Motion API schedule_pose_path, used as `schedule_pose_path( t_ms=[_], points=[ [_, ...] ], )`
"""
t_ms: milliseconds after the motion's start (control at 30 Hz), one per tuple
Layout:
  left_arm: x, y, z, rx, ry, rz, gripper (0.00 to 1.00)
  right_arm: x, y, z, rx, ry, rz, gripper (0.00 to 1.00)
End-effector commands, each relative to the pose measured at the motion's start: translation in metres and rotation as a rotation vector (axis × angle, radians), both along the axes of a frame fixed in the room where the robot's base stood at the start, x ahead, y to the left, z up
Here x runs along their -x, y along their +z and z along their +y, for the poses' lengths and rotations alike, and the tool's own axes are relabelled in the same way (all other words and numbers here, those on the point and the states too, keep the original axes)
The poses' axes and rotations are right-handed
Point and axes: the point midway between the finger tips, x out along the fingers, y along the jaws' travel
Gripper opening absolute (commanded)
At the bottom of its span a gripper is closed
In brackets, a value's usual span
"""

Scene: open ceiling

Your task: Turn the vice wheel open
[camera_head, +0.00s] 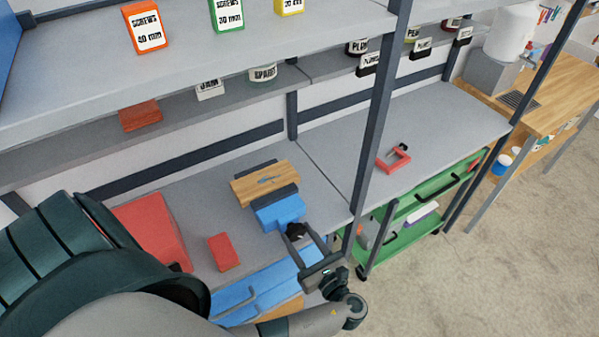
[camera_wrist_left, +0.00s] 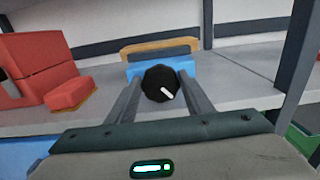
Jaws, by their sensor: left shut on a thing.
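The blue vice (camera_head: 280,212) stands on the grey workbench, with a wooden board (camera_head: 264,183) behind its blue front, between its dark jaws. Its wheel (camera_head: 295,231) is a black round knob on the front, partly hidden by my gripper in the head view. In the left wrist view the black wheel (camera_wrist_left: 160,83), with a white mark at its lower right, sits between my two fingers. My left gripper (camera_head: 303,240) is shut on the wheel, with a finger on either side of it. The blue vice body (camera_wrist_left: 190,66) shows behind. My right gripper is not in view.
A red block (camera_head: 223,252) and a larger red box (camera_head: 152,232) stand left of the vice. A red clamp (camera_head: 394,158) lies on the bench to the right. A shelf post (camera_head: 373,125) rises right of the vice. A green cart (camera_head: 420,205) is below.

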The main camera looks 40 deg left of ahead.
Motion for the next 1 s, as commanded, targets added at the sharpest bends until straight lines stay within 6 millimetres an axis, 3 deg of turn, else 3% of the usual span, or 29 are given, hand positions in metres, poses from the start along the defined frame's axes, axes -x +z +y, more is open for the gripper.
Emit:
schedule_pose_path(
  t_ms=[367, 1000],
  points=[
    [0.001, -0.001, 0.001, 0.041, 0.003, -0.097, 0.24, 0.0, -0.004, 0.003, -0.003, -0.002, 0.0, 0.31],
    [0.003, -0.003, 0.002, 0.206, 0.002, -0.5, 0.24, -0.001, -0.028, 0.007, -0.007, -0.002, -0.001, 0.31]
  ],
)
